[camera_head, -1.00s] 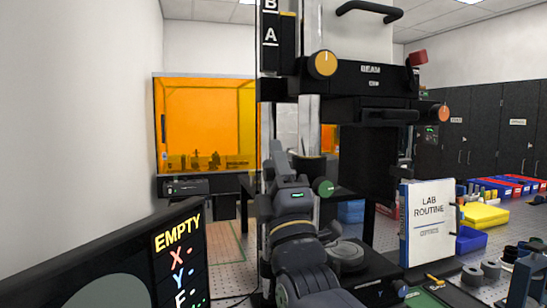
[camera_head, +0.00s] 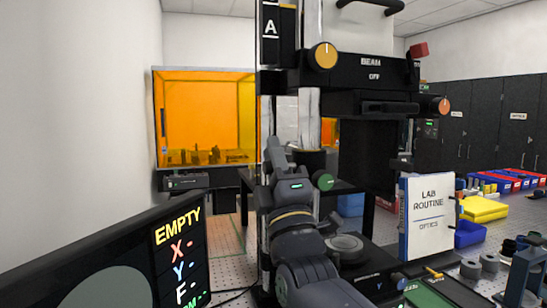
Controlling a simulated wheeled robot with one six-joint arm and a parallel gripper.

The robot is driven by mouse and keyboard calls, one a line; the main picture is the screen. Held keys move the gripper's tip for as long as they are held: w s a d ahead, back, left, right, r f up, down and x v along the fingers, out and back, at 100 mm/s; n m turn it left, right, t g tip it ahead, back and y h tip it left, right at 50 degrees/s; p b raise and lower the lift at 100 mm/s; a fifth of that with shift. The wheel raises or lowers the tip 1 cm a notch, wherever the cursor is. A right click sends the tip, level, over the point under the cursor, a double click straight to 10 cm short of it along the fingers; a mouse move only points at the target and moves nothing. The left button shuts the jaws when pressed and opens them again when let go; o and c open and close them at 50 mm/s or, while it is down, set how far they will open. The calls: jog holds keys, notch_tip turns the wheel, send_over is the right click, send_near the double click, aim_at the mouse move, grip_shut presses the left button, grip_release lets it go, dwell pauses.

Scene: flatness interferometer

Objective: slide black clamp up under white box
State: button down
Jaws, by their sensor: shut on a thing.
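The black clamp (camera_head: 312,162) is a dark collar around the silver upright column, with a green knob (camera_head: 323,181) at its front. A bare stretch of silver column (camera_head: 308,118) shows between the clamp and the black "BEAM OFF" housing (camera_head: 365,72) below the white box. My gripper (camera_head: 287,160) is shut at the clamp's left side. The fingertips' contact is partly hidden by my wrist.
A black display panel (camera_head: 125,260) reading "EMPTY" fills the lower left. A white "LAB ROUTINE" binder (camera_head: 428,215) stands right of the stand. An orange enclosure (camera_head: 205,115) is behind. Blue and yellow bins, grey rings and dark parts lie at right.

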jog(key=shift+r, duration=0.1)
notch_tip(320, 180, up, 10)
jog(key=p, duration=0.2)
jog(key=shift+r, duration=0.15)
jog(key=c, duration=1.3)
grip_release()
